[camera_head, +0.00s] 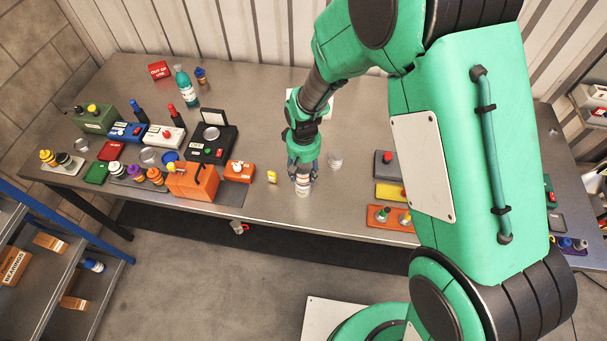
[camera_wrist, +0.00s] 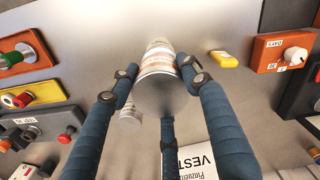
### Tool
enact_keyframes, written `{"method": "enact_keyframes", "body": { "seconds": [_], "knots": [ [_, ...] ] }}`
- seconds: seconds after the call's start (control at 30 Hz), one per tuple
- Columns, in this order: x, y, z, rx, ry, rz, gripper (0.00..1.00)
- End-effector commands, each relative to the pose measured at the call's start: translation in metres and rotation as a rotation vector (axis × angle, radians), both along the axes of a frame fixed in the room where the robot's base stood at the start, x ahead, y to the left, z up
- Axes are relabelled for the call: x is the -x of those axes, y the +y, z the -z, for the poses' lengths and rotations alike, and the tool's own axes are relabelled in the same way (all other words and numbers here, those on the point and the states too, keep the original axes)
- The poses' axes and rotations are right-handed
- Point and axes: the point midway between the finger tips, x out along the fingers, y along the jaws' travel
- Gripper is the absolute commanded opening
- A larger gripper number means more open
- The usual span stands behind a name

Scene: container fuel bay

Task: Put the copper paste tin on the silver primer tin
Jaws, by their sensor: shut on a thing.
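My gripper (camera_head: 302,173) is shut on a small silver tin with a copper-coloured label band, the copper paste tin (camera_wrist: 158,72), near the front middle of the bench. The wrist view shows its silver lid facing the camera and fingers on both sides. A pale silver round shape (camera_wrist: 159,44) shows just past its far end; it looks like a tin under it, but I cannot tell whether they touch. Another silver tin (camera_head: 335,160) stands apart to the right in the head view; it shows partly behind a finger in the wrist view (camera_wrist: 130,117). I cannot read which is the primer tin.
A small yellow item (camera_head: 271,176) and an orange switch box (camera_head: 239,171) stand to the left. Grey, yellow and orange control boxes (camera_head: 383,217) stand to the right. Bare bench surrounds the gripper.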

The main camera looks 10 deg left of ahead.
Motion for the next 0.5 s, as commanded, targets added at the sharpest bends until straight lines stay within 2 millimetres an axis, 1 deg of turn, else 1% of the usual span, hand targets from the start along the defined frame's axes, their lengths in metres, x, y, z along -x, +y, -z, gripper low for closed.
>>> {"method": "enact_keyframes", "body": {
  "seconds": [0.03, 0.2, 0.5],
  "knots": [
    [0.001, 0.0, 0.006, 0.001, 0.002, 0.0, 0.11],
    [0.0, 0.0, 0.019, 0.001, 0.001, 0.0, 0.11],
    [0.0, 0.0, 0.021, -0.001, -0.001, 0.0, 0.11]
  ]
}}
